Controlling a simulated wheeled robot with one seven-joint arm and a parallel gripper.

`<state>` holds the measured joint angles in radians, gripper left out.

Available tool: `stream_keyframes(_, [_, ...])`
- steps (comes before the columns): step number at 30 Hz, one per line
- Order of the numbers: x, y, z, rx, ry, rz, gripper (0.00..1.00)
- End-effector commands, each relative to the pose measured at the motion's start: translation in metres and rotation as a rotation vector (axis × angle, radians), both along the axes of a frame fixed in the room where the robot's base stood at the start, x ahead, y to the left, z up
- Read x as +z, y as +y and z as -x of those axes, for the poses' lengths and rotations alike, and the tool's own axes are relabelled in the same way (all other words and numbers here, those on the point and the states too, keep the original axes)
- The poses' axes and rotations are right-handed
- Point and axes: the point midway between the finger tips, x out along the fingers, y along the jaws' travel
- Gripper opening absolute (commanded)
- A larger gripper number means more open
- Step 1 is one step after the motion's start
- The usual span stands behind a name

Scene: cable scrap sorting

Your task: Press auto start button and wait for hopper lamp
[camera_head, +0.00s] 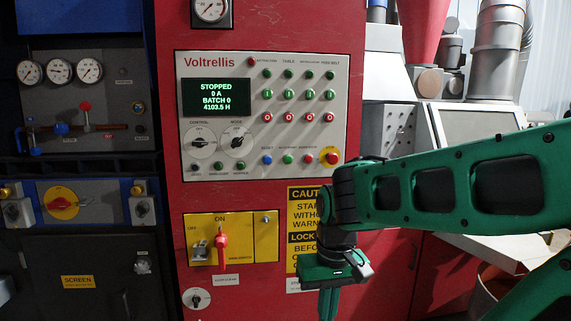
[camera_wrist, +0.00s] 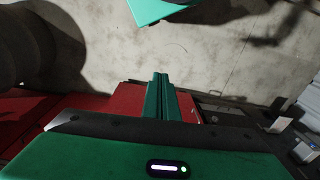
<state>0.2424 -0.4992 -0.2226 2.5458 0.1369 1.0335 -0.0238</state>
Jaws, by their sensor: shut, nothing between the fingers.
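The red Voltrellis cabinet carries a light grey control panel (camera_head: 215,65). Its screen (camera_head: 212,98) reads STOPPED, 0 A, BATCH 0, 4103.5 H. In the panel's lower row are a blue button (camera_head: 267,159), a green button (camera_head: 287,159) whose small label seems to read auto start, and a red button (camera_head: 308,159). Small green lamps (camera_head: 217,166) sit below the two knobs; they look dim, and their labels are too small to read surely. My gripper (camera_head: 328,303) is shut and empty, pointing down below and right of the buttons, apart from them. Its closed fingers (camera_wrist: 160,98) show in the wrist view.
A red emergency stop (camera_head: 331,158) on a yellow plate is right of the button row, close to my arm. A yellow switch plate (camera_head: 200,226) with a red handle is below the panel. A yellow caution sign (camera_head: 304,196) is partly hidden behind my wrist.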

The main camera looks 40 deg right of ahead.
Motion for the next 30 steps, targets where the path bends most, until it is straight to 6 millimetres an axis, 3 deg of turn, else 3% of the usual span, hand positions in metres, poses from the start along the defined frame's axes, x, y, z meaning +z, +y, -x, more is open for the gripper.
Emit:
stream_keyframes(8, [0.038,-0.034,-0.091,0.078,-0.241,0.002,0.0])
stream_keyframes(18, [0.117,-0.096,-0.195,0.182,-0.601,0.051,0.0])
stream_keyframes(24, [0.173,-0.137,-0.235,0.244,-0.811,0.098,0.0])
stream_keyframes(30, [0.218,-0.165,-0.253,0.293,-0.964,0.135,0.0])
